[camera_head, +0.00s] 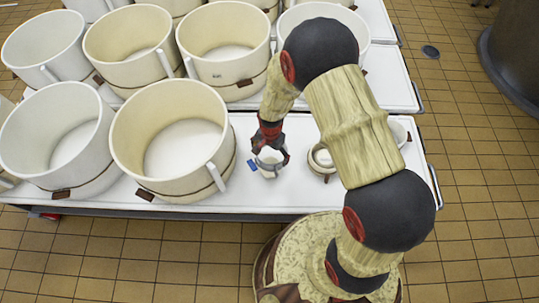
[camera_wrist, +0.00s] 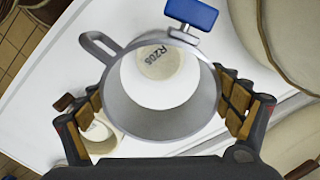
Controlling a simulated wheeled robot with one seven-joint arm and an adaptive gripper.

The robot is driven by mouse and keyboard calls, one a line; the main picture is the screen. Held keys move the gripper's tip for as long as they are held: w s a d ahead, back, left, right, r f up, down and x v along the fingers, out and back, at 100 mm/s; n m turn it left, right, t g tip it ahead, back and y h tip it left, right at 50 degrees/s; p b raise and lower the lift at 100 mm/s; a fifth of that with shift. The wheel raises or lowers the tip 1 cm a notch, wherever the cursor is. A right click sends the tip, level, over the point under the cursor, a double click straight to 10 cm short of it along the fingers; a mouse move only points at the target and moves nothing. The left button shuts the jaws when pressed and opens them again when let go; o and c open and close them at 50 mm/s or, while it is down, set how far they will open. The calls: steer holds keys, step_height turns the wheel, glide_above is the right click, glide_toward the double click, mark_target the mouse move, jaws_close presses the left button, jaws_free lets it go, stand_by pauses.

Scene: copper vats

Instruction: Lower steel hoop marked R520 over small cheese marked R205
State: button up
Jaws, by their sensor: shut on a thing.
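My gripper (camera_wrist: 165,115) is shut on a grey steel hoop (camera_wrist: 112,100), its fingers at the hoop's left and right outer sides. The hoop has a loop handle at upper left and a blue-handled clamp (camera_wrist: 192,12). I read no R520 mark on it. Through the hoop's opening I see the small cream cheese (camera_wrist: 160,62), marked R205, off-centre toward the clamp side. Its rim is partly hidden by the hoop wall. The gap in height between them is unclear. In the head view, my gripper (camera_head: 269,155) holds the hoop (camera_head: 268,171) over the white table.
Large cream vats (camera_head: 172,140) crowd the white table (camera_head: 240,200) left of the gripper. A small cream pot (camera_head: 321,160) stands close to the right, with another white vessel (camera_head: 398,133) beyond. The table's front edge is near.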

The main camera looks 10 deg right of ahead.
steer(key=shift+s+a+m, duration=0.15)
steer(key=shift+a+m, duration=0.15)
steer(key=shift+f+b, duration=3.4)
steer(key=shift+f, duration=1.55)
steer(key=shift+f+b, duration=0.45)
steer(key=shift+f, duration=0.3)
steer(key=o, duration=1.2)
steer(key=shift+o, duration=0.2)
steer(key=shift+r, duration=0.1)
steer(key=shift+r+p, duration=2.65)
steer(key=shift+r, duration=0.8)
